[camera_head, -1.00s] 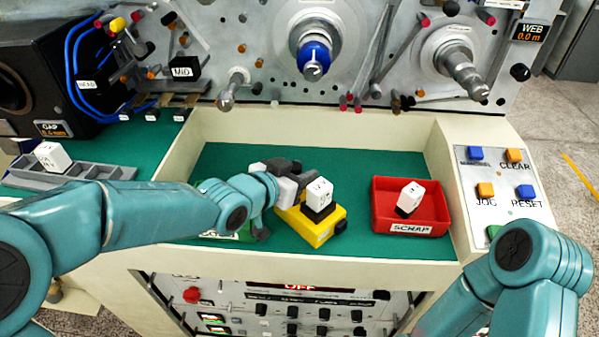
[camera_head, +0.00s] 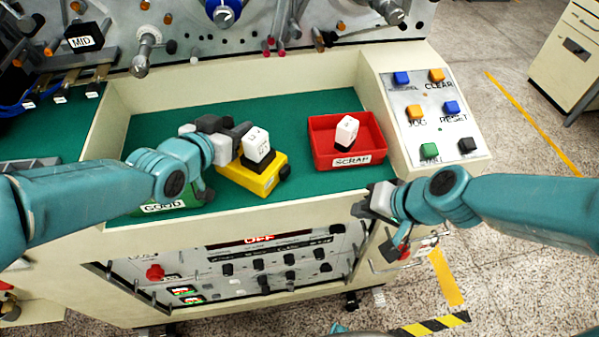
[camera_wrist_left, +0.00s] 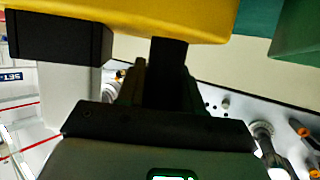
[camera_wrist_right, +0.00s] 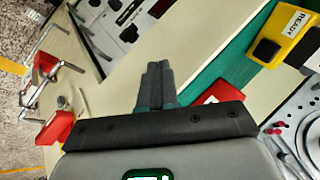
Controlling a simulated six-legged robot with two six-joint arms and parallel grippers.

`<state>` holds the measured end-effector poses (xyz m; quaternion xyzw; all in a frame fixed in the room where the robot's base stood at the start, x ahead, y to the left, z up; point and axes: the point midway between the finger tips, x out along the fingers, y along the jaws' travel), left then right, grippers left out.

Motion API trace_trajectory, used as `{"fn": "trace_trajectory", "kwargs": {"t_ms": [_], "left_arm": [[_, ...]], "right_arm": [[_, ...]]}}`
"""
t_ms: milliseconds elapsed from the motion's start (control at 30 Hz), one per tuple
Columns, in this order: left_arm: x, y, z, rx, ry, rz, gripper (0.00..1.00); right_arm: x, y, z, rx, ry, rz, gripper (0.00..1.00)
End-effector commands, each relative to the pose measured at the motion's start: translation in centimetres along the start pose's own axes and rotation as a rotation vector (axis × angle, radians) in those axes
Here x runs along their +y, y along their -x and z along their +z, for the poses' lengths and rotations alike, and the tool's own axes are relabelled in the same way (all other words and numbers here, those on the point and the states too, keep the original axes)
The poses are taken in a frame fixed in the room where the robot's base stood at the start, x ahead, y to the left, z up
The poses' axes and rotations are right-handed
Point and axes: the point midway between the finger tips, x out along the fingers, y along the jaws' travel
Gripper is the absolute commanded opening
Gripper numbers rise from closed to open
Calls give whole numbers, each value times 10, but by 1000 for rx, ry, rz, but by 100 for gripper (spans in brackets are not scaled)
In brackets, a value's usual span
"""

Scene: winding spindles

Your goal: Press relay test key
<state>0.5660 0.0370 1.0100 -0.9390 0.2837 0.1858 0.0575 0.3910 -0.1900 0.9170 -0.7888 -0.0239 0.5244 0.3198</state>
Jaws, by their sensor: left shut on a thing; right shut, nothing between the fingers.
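A yellow box (camera_head: 250,180), with a READY label (camera_wrist_right: 295,22) in the right wrist view, sits on the green mat. A black block (camera_head: 285,172) sticks out at its right end; I cannot tell if it is the test key. A white cube on a black base (camera_head: 257,142) stands on the box. My left gripper (camera_head: 238,132) is beside that cube, shut on a dark piece (camera_wrist_left: 168,70) against the yellow box in the left wrist view; its outline is unclear. My right gripper (camera_head: 364,208) is shut and empty near the bench's front edge, apart from the box.
A red SCRAP tray (camera_head: 322,152) holding another white cube (camera_head: 347,130) stands right of the yellow box. A green GOOD tray (camera_head: 163,208) is partly hidden by my left arm. A button panel (camera_head: 432,125) is at the right. Spindles line the back wall.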

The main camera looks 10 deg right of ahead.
Motion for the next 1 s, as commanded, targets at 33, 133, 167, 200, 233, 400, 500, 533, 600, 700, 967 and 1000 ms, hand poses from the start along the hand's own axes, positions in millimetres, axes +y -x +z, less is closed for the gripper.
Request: {"fn": "trace_trajectory", "kwargs": {"t_ms": [33, 133, 167, 200, 233, 400, 500, 533, 600, 700, 967, 1000], "left_arm": [[1, 0, 2, -6, -2, 2, 0], [1, 0, 2, -6, -2, 3, 0], [1, 0, 2, -6, -2, 3, 0], [1, 0, 2, -6, -2, 2, 0], [1, 0, 2, -6, -2, 2, 0], [1, 0, 2, -5, -2, 2, 0], [1, 0, 2, -5, -1, 2, 0], [1, 0, 2, -5, -1, 2, 0], [1, 0, 2, -4, -1, 2, 0], [1, 0, 2, -4, -1, 2, 0], [1, 0, 1, -3, -1, 2, 0], [1, 0, 1, -3, 0, 2, 0]], "right_arm": [[-16, 21, -7, 28, -25, -46, 0], [-51, 56, -11, 18, -157, -143, 0], [-58, 62, -11, 7, -192, -161, 0], [-65, 68, -10, -6, -233, -180, 0], [-70, 72, -10, -15, -258, -190, 0], [-82, 84, -9, -42, -330, -218, 0], [-83, 85, -9, -45, -335, -219, 0], [-82, 84, -9, -45, -335, -218, 0], [-82, 84, -9, -44, -334, -218, 0], [-82, 84, -9, -44, -334, -217, 0], [-88, 56, -7, -50, -333, -214, 0], [-90, 48, -7, -51, -332, -215, 0]]}}
